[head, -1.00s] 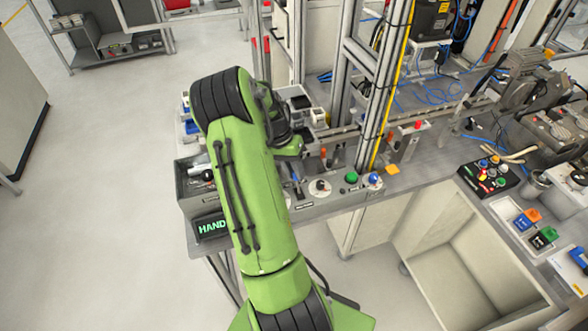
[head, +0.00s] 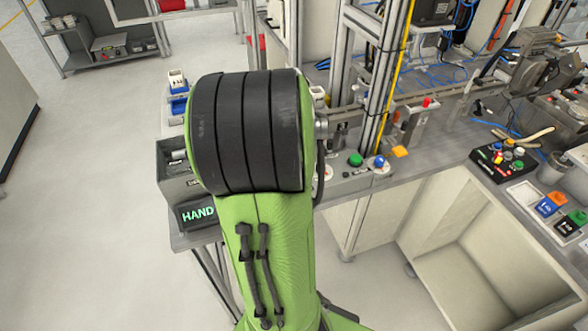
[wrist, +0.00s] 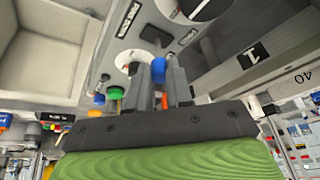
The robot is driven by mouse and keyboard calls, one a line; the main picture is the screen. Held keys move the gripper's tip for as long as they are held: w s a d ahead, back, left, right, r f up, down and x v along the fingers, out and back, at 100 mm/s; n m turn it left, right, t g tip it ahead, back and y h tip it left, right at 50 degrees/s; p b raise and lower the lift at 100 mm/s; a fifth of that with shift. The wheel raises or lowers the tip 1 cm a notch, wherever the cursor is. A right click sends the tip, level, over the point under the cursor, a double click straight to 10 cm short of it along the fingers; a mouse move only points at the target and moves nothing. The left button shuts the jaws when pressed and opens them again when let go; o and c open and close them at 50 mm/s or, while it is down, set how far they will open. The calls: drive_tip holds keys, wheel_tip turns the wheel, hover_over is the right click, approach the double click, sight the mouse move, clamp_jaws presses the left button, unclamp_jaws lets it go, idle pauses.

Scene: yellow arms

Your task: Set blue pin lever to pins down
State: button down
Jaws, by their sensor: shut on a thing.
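The blue pin lever (wrist: 159,70) shows in the wrist view as a small blue handle between the two grey fingers of my gripper (wrist: 158,64). My gripper is shut on it. Part of the lever is hidden by the fingers, so I cannot clearly tell its angle. In the head view my green arm covers my gripper and the lever.
Beside the lever are a white dial (wrist: 131,66), a green button (head: 355,159) and a blue knob (head: 379,162). The HAND display (head: 199,213) is left of my arm. An upright post with a yellow strip (head: 397,75) rises behind the panel.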

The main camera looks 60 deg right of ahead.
drive_tip(key=t+h+b, duration=0.1)
drive_tip(key=b, duration=0.2)
drive_tip(key=s+a+f+t+h+b, duration=0.1)
drive_tip(key=b, duration=0.2)
drive_tip(key=shift+s+a+f, duration=0.1)
drive_tip(key=shift+s+a, duration=0.1)
drive_tip(key=shift+a, duration=0.05)
drive_tip(key=t+h+b, duration=0.1)
drive_tip(key=b, duration=0.2)
drive_tip(key=shift+s+a+m, duration=0.3)
drive_tip(key=shift+s, duration=0.1)
drive_tip(key=shift+h, duration=0.3)
drive_tip(key=c, duration=1)
unclamp_jaws()
